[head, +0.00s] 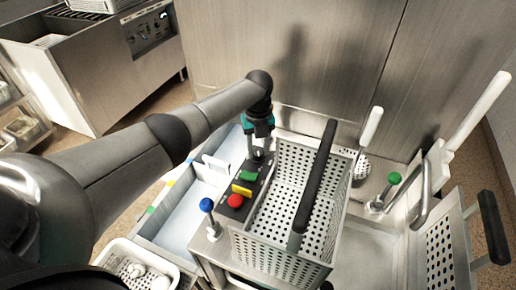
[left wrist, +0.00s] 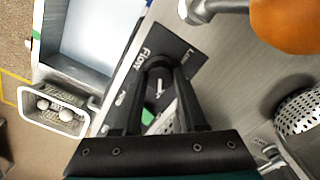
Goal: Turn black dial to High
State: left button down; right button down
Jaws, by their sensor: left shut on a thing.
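The control panel (head: 233,212) is a dark strip on the counter left of the perforated basket, with red, yellow and green buttons. My left gripper (head: 260,154) reaches down to the panel's far end. In the left wrist view the panel (left wrist: 180,40) carries the word "Flow", a "Low" label at upper right and a small label at lower left that is hard to read. My left gripper (left wrist: 158,64) is shut on the black dial (left wrist: 160,78), with one finger on each side. A white pointer mark shows on it. The fingers hide much of the dial. My right gripper is not in view.
A perforated metal basket (head: 285,250) with a black handle (head: 318,185) stands close right of the panel. A blue-knobbed lever (head: 206,206) stands at the front left, and a green-knobbed faucet (head: 394,179) at the right. A white bin (head: 118,250) sits lower left.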

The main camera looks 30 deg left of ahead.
aim_at(258, 152)
pick_arm(q)
jog(key=shift+d, duration=0.1)
jog(key=shift+c, duration=2.2)
grip_release()
notch_tip(258, 152, up, 15)
jog(key=p, duration=0.3)
jog(key=shift+r, duration=0.2)
